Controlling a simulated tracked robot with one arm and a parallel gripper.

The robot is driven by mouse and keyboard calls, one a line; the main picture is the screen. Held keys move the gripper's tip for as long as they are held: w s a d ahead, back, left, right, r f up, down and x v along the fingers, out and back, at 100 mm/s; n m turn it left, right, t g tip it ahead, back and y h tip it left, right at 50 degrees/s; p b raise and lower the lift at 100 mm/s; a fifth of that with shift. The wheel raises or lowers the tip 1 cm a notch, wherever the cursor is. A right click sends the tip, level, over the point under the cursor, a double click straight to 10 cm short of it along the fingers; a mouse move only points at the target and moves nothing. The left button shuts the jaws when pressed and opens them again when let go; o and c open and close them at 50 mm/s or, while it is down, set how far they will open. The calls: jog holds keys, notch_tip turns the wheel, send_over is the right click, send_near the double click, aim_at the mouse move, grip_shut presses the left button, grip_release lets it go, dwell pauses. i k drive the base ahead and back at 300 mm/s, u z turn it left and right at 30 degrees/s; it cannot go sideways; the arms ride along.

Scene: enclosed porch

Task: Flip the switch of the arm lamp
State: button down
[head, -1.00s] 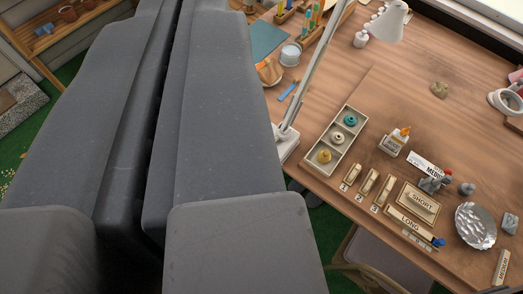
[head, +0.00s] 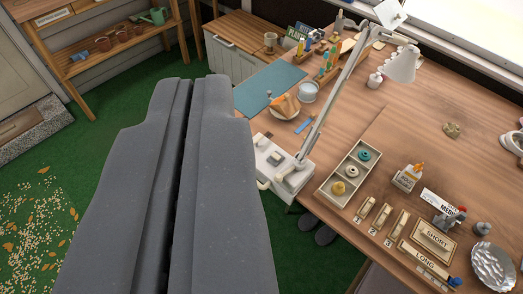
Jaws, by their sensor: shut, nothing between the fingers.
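The arm lamp is white. Its jointed arm (head: 322,112) rises from a pale box-like base (head: 288,180) at the table's near-left edge, and its shade (head: 402,65) hangs over the table. Small dark parts (head: 276,158) show on top of the base; I cannot tell which is the switch. I cannot tell whether the lamp is lit. My gripper (head: 188,84) is large in the foreground, shut and empty, its two grey fingers side by side. In the picture its tips lie left of and above the lamp base, apart from it.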

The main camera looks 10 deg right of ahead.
aim_at(276, 157)
jog(key=u, duration=0.05)
jog(key=i, duration=1)
jog(key=u, duration=0.05)
